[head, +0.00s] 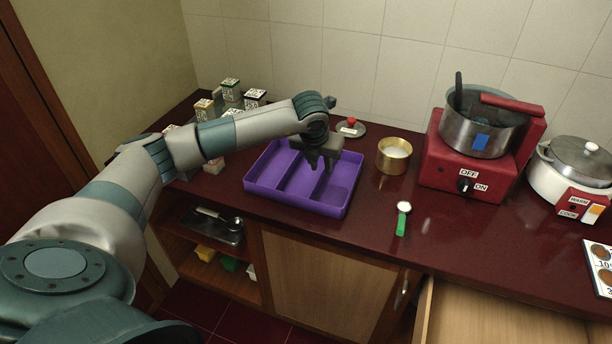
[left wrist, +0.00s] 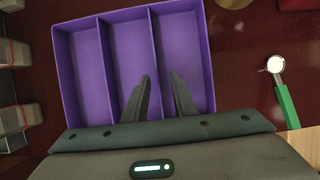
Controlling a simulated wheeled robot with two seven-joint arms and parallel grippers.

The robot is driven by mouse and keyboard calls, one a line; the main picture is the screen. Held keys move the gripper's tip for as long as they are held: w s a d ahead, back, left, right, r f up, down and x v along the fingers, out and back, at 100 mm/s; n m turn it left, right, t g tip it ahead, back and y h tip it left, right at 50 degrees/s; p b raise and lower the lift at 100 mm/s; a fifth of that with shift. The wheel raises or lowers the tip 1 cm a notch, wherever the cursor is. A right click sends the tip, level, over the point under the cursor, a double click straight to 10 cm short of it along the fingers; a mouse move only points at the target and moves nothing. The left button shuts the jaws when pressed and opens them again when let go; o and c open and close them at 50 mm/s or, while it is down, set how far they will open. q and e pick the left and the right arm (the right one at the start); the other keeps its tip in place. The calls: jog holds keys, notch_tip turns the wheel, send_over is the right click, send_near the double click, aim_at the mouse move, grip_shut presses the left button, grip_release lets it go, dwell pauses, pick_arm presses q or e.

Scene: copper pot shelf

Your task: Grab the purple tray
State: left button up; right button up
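The purple tray (head: 265,183) lies flat on the dark red counter, with long compartments split by two dividers. No objects show inside it. My left gripper (head: 321,170) is over the tray's right half, fingers pointing down. In the left wrist view, the tray (left wrist: 82,72) fills the upper middle, and the two fingers of my left gripper (left wrist: 160,92) stand apart with a gap between them, over the middle compartment and a divider. The gripper holds nothing. I cannot tell how high the fingertips are above the tray floor. My right gripper is not in view.
A red cooker (head: 458,165) with a pot (head: 478,135) and a white rice cooker (head: 570,178) stand further right.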

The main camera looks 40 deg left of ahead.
aim_at(321, 175)
pick_arm(q)
jog(key=shift+w+a+f+p, duration=0.2)
jog(key=shift+f+p, duration=0.35)
jog(key=shift+p, duration=0.05)
jog(key=p+x, duration=0.1)
jog(key=x, duration=0.2)
jog(key=shift+a, duration=0.1)
jog(key=shift+f, duration=0.35)
jog(key=shift+c, duration=0.6)
jog(key=shift+w, duration=0.1)
grip_shut()
